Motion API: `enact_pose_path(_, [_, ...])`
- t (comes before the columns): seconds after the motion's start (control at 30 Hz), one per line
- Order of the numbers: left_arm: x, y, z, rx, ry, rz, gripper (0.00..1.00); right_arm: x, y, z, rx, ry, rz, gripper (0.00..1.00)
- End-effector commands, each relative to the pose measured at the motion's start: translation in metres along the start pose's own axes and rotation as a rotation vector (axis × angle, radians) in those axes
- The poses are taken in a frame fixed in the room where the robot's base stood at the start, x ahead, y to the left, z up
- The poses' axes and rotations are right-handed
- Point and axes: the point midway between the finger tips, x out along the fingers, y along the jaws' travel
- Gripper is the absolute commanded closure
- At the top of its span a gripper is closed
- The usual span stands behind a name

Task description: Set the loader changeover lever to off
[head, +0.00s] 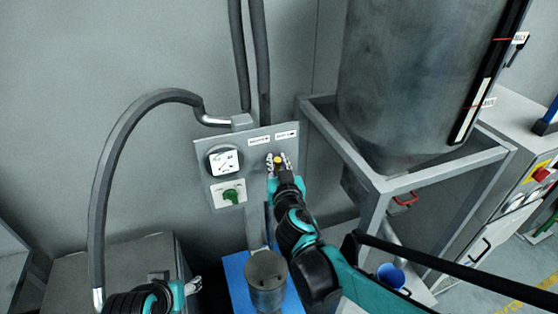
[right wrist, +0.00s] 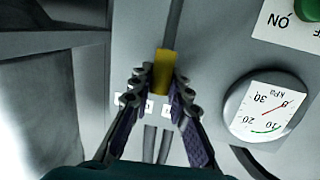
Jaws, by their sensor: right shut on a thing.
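The grey panel (head: 203,150) on the wall carries two small white labels above the lever, too small to read. The yellow lever grip (head: 278,160) is at the panel's right side, below the labels. My right gripper (head: 279,164) is shut on it. In the right wrist view, which looks upside down, the yellow grip (right wrist: 163,72) sits between the fingertips of my right gripper (right wrist: 160,90), with a dark strip running up behind it. The fingers hide the lever's base and any markings there. My left gripper (head: 193,286) is low at the left, away from the panel; its opening is unclear.
The panel also has a round gauge (head: 223,161) and a green knob (head: 231,196). A thick grey hose (head: 110,170) arches left of it. A large grey hopper (head: 410,80) in a metal frame stands close on the right. A grey cylinder (head: 266,284) stands below.

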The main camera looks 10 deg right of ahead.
Motion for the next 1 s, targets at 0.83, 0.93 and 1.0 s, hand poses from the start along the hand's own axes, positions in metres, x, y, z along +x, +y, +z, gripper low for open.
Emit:
enact_pose_path(0.83, [0.000,0.000,0.000,0.000,0.000,0.000,0.40,-0.003,0.000,0.000,0.004,-0.001,0.000,0.61])
enact_pose_path(0.93, [0.000,0.000,0.000,0.000,0.000,0.000,0.40,-0.013,0.000,0.000,0.005,-0.001,0.000,0.61])
enact_pose_path(1.0, [0.000,0.000,0.000,0.000,0.000,0.000,0.40,-0.024,0.000,0.000,0.004,-0.001,-0.001,0.61])
